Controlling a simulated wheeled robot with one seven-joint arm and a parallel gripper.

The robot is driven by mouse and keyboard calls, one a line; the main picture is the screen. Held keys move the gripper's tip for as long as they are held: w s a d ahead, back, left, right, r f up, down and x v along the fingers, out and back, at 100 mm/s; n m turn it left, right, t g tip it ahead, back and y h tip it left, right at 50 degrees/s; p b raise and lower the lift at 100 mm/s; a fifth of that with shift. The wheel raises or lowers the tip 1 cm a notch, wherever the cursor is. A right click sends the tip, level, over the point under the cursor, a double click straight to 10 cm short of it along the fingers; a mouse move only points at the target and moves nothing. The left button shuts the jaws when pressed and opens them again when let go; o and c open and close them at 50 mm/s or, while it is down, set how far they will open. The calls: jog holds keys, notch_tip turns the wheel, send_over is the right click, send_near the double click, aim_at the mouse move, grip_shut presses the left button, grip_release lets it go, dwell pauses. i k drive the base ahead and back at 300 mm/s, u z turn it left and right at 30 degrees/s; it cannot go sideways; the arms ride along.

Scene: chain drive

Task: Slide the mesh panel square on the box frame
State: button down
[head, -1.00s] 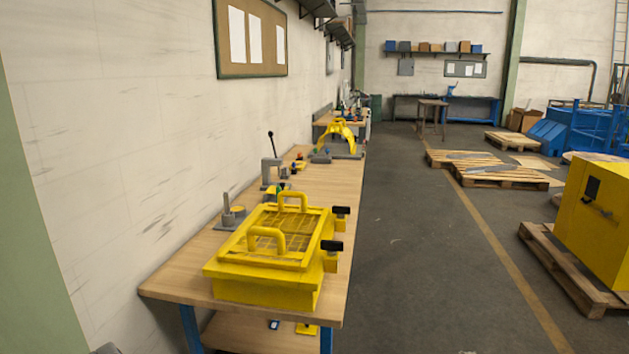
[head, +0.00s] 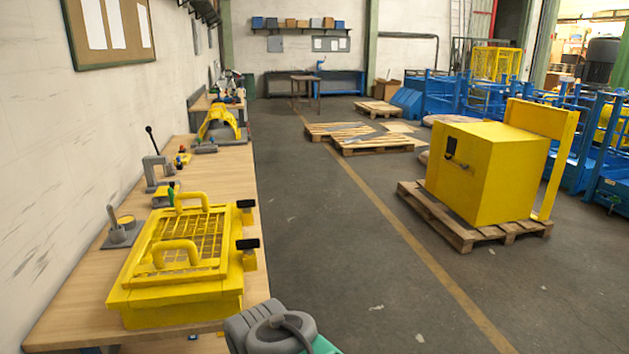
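The mesh panel (head: 150,262) is a yellow frame with a wire grid and two raised yellow loop handles. It lies on top of the yellow box frame (head: 185,312) on the near end of the wooden bench. A strip of the box frame's rim shows in front of the panel. From this angle I cannot tell exactly how square the panel sits. Two black-topped yellow clamps (head: 248,244) stand along the box frame's right side. A grey and green piece of my arm shows at the bottom edge, right of the bench. My gripper is out of view, and nothing visible touches the panel.
On the bench (head: 232,170), a grey base with a post (head: 119,230) stands left of the box frame. A grey press with a black lever (head: 155,165) and a yellow arched part (head: 218,124) are farther back. Open floor lies to the right, before a yellow cabinet (head: 487,175) on a pallet.

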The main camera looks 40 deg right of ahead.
aim_at(187, 244)
jog(key=z, duration=1.6)
jog(key=i, duration=3.35)
jog(key=u, duration=4.4)
